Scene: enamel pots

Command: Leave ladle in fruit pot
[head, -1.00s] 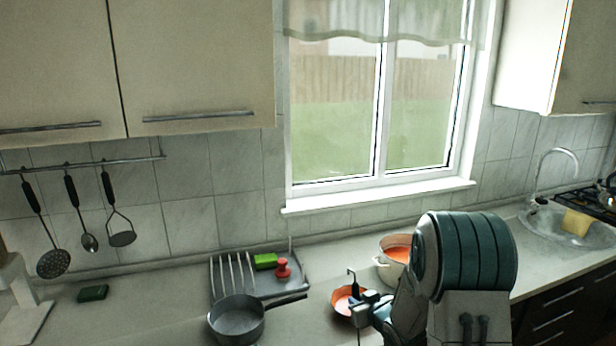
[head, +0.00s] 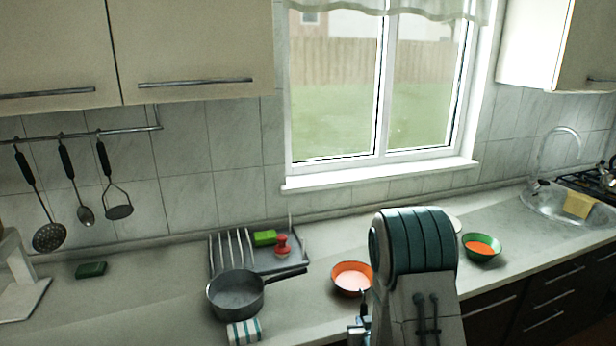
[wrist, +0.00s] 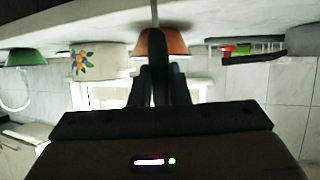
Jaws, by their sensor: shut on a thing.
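My gripper (head: 358,326) is low at the front of the counter, partly hidden by my arm. It is shut on the ladle (head: 363,298), whose dark handle stands upright. In the wrist view, which is upside down, the handle (wrist: 158,58) runs between my fingers (wrist: 160,82), with a thin pale shaft beyond. The ladle's bowl is not visible. The fruit pot (wrist: 97,61), cream with a painted fruit motif, stands beside the orange bowl in the wrist view. My arm hides it in the head view. The ladle is apart from the pot.
An orange bowl (head: 351,279) stands just behind my gripper. A green bowl (head: 481,249) with orange contents is to the right. A grey saucepan (head: 236,294), a rack tray (head: 290,262) and a striped cloth (head: 244,332) are left.

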